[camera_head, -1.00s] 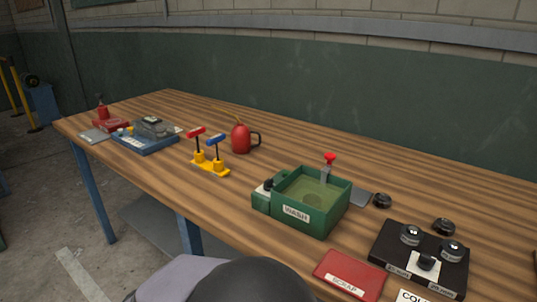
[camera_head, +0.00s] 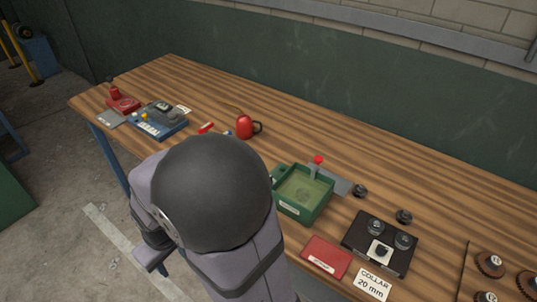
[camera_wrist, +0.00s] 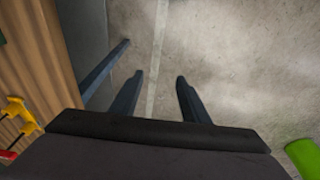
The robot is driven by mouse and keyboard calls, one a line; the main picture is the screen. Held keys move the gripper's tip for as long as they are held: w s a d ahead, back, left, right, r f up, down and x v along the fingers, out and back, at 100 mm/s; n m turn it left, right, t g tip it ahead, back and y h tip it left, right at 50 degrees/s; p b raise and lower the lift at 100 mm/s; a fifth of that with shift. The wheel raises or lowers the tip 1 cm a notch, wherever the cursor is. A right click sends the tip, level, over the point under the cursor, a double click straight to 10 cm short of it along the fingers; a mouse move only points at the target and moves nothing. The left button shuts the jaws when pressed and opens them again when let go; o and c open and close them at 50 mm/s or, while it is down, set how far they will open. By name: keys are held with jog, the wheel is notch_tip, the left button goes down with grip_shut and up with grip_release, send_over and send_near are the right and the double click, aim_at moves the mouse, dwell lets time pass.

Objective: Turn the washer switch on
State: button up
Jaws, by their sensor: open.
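The washer (camera_head: 303,206) is a green open box with murky liquid, on the bench right of centre in the head view. A red-topped part (camera_head: 318,160) stands at its back edge. A smaller green block (camera_head: 279,171) joins its left side. My arm partly covers that side, and the switch cannot be made out clearly. My gripper (camera_wrist: 160,78) is open and empty in the wrist view, its two dark fingers apart over the concrete floor beside the bench. It is away from the washer, which does not show in the wrist view.
A red scrap tray (camera_head: 326,257), a collar sign (camera_head: 372,284) and a black fixture (camera_head: 380,243) lie right of the washer. A red oil can (camera_head: 245,126) stands behind. A blue tray (camera_head: 158,122) is at the far left. The yellow stand (camera_wrist: 18,112) shows in the wrist view.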

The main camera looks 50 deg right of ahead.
jog(key=w+d+r+g+p, duration=0.1)
jog(key=w+d+r+p, duration=0.2)
jog(key=d, duration=0.6)
jog(key=w+d+r+p, duration=0.15)
jog(key=d+r, duration=0.25)
jog(key=d, duration=0.6)
jog(key=shift+g, duration=0.5)
jog(key=s+d, duration=0.2)
jog(key=d, duration=0.4)
jog(key=s+d+r, duration=0.1)
jog(key=s+d, duration=0.1)
jog(key=d, duration=0.4)
jog(key=s+d, duration=0.3)
jog(key=d, duration=0.2)
jog(key=shift+d+r, duration=0.15)
jog(key=shift+d, duration=0.25)
jog(key=shift+w+f+p, duration=0.1)
jog(key=shift+f+p, duration=1.15)
jog(key=shift+f, duration=2.4)
jog(key=c, duration=1.1)
